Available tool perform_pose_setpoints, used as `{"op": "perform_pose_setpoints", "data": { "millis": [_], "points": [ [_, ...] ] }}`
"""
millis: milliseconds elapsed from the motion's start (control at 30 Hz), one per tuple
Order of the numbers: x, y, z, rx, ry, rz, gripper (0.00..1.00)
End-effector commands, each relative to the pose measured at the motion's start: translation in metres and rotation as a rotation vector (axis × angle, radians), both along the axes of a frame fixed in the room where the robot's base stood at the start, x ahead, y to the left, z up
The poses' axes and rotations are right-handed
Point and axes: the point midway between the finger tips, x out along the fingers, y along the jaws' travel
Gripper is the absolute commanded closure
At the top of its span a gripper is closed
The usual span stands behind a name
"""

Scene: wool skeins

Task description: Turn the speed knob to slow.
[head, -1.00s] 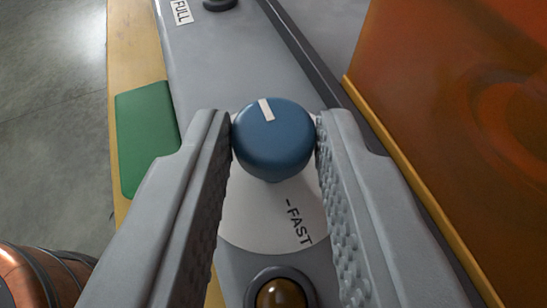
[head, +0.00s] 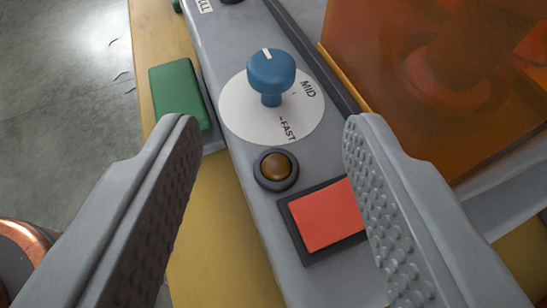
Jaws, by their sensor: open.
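The speed knob (head: 271,72) is blue with a white pointer mark on its top. It stands on a white round dial (head: 245,112) on a grey panel. The words MID and FAST show on the dial's right and lower right; no SLOW label is visible. The white mark points up and slightly left in the picture, away from both words. My gripper (head: 272,125) is open and empty, its fingers wide apart and drawn back from the knob, touching nothing.
An amber lamp or button (head: 276,168) and a red pad (head: 325,215) lie below the dial. A green pad (head: 178,93) is at the left. An orange translucent cover (head: 430,75) rises at the right. A copper-coloured round thing (head: 22,250) is at lower left.

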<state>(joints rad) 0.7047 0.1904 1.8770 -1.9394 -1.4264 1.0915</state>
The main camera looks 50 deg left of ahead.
Motion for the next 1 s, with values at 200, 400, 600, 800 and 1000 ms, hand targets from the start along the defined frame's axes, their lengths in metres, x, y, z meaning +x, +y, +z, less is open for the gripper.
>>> {"op": "perform_pose_setpoints", "data": {
  "millis": [200,400,600,800,1000],
  "points": [
    [-0.026,-0.034,0.018,0.0,0.0,-0.003,0.54],
    [-0.044,-0.058,0.03,-0.001,0.0,-0.003,0.54],
    [-0.055,-0.071,0.037,-0.001,0.0,-0.001,0.54],
    [-0.058,-0.074,0.039,-0.001,0.001,0.001,0.54],
    [-0.057,-0.074,0.039,-0.001,0.001,0.0,0.54]
  ]
}}
